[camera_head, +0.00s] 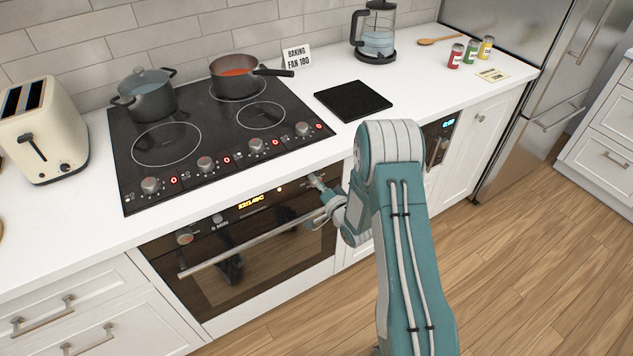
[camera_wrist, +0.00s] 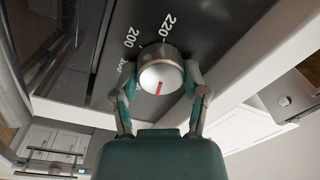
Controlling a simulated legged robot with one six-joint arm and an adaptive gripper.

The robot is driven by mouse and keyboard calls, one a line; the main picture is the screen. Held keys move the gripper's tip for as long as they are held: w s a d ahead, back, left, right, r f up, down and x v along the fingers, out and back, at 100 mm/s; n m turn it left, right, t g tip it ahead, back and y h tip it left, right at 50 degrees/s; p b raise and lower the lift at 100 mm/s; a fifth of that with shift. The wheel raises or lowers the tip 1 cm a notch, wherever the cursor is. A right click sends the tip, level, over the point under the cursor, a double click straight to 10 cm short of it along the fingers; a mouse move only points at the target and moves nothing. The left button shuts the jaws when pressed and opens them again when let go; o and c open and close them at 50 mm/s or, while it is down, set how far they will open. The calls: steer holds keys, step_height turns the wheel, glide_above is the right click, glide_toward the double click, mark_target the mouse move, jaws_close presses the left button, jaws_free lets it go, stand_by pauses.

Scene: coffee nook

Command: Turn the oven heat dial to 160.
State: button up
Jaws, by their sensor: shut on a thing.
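The oven (camera_head: 210,285) is below the cooktop, with a glowing display (camera_head: 252,202) that seems to read 22/140C in small text. My gripper (camera_head: 318,183) is at the right end of the oven's control panel and hides most of the heat dial there. In the wrist view, my gripper (camera_wrist: 160,82) is shut on the silver heat dial (camera_wrist: 157,73), one finger on each side. The dial's red mark points down, towards my gripper's palm. The printed numbers 200 and 220 show above the dial; other numbers are hidden or unreadable.
A second knob (camera_head: 185,237) is at the panel's left end. The oven handle (camera_head: 240,250) runs just below my gripper. The cooktop (camera_head: 190,135) carries two pots above. A card (camera_head: 297,56) reads BAKING FAN 180. The wooden floor in front is clear.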

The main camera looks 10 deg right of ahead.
steer(key=m, duration=0.5)
steer(key=shift+d+f+h, duration=0.1)
steer(key=shift+f+h, duration=0.1)
steer(key=shift+h, duration=0.1)
steer(key=shift+m, duration=0.3)
steer(key=o, duration=1.1)
steer(key=shift+o, duration=0.2)
steer(key=v, duration=1.2)
steer(key=shift+w+d+f, duration=0.1)
steer(key=shift+w, duration=0.05)
